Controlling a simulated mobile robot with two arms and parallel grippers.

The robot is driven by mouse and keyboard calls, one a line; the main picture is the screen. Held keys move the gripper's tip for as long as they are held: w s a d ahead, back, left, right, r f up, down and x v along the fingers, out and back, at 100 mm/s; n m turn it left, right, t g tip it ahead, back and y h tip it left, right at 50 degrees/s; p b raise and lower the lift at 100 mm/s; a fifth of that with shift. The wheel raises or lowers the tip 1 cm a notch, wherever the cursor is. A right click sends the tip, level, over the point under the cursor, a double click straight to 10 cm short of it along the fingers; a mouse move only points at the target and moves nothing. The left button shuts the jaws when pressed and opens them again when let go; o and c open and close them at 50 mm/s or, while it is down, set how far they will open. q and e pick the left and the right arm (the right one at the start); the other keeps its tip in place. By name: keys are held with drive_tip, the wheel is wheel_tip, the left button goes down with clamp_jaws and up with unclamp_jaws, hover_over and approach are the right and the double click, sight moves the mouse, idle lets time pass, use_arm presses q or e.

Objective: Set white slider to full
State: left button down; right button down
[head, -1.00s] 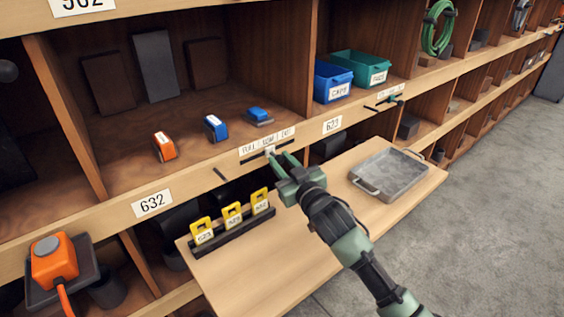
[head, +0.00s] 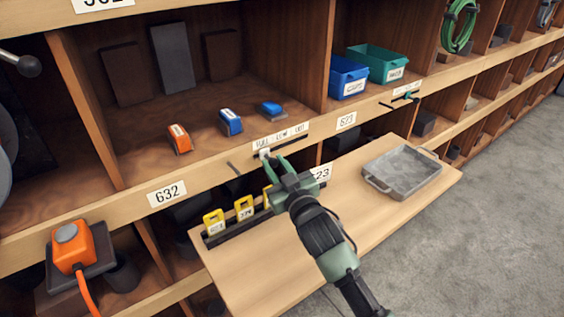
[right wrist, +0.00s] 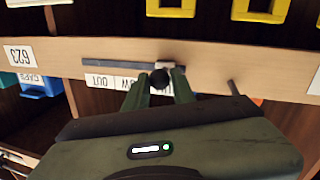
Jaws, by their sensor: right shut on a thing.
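The white slider (head: 265,154) sits in a dark slot on the shelf's front edge, below a label strip (head: 281,136) reading FULL, LOW, OUT. It stands under the FULL end, at the left of the slot. My right gripper (head: 270,162) reaches it from the front and is shut on it. In the right wrist view, upside down, the slider (right wrist: 164,67) shows between the green fingertips (right wrist: 160,82), with a dark round part in front. My left gripper is not in view.
A pull-out board (head: 290,245) lies below my right arm, with yellow tags (head: 244,208) in a rack and a grey metal tray (head: 403,174). A thin peg (head: 233,168) sticks out left of the slider. Blue (head: 348,77) and teal bins (head: 377,62) stand to the right.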

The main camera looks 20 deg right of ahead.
drive_tip(key=c, duration=1.3)
unclamp_jaws()
drive_tip(key=shift+a+f, duration=0.15)
drive_tip(key=shift+a, duration=0.15)
drive_tip(key=shift+o, duration=0.6)
drive_tip(key=shift+s+a, duration=0.1)
drive_tip(key=shift+s+d, duration=0.2)
drive_tip(key=s+b, duration=0.1)
drive_tip(key=s, duration=0.6)
drive_tip(key=shift+s+d, duration=0.15)
drive_tip(key=shift+d, duration=0.3)
